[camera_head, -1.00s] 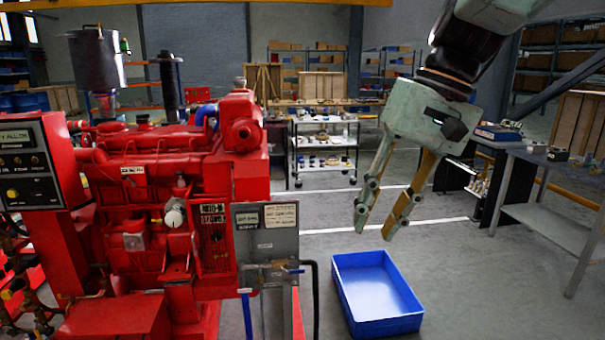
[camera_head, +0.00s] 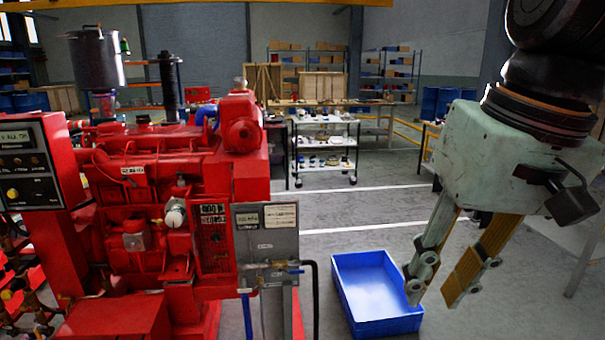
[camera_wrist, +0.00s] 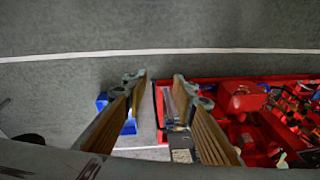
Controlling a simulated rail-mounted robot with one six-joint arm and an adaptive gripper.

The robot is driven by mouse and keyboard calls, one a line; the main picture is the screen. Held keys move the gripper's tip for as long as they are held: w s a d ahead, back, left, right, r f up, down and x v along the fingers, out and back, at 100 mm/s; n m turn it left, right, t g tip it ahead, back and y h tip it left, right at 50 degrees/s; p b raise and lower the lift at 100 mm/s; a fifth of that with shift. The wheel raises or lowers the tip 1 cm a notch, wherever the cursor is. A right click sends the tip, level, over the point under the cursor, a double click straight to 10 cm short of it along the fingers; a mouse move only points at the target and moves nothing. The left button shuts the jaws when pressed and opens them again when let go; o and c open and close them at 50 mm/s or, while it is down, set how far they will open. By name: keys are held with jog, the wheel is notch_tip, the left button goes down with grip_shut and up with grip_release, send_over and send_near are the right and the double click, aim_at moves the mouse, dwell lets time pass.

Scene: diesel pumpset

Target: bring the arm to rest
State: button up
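My gripper (camera_head: 432,293) hangs at the right of the head view, fingers pointing down, in front of the right part of the blue tray as seen there. Its two fingers are apart with nothing between them. In the wrist view the blue tray (camera_wrist: 129,127) is partly hidden by the left finger.
The red diesel pumpset (camera_head: 190,170) fills the left of the head view, with a grey panel box (camera_head: 268,240) on its near right side. A white shelf trolley (camera_head: 325,150) stands behind. Open floor lies between the trolley and the tray.

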jog(key=s+d+f+t+h, duration=0.1)
jog(key=s+d+f, duration=0.2)
jog(key=s, duration=0.6)
jog(key=shift+f+t, duration=0.25)
jog(key=shift+t, duration=0.05)
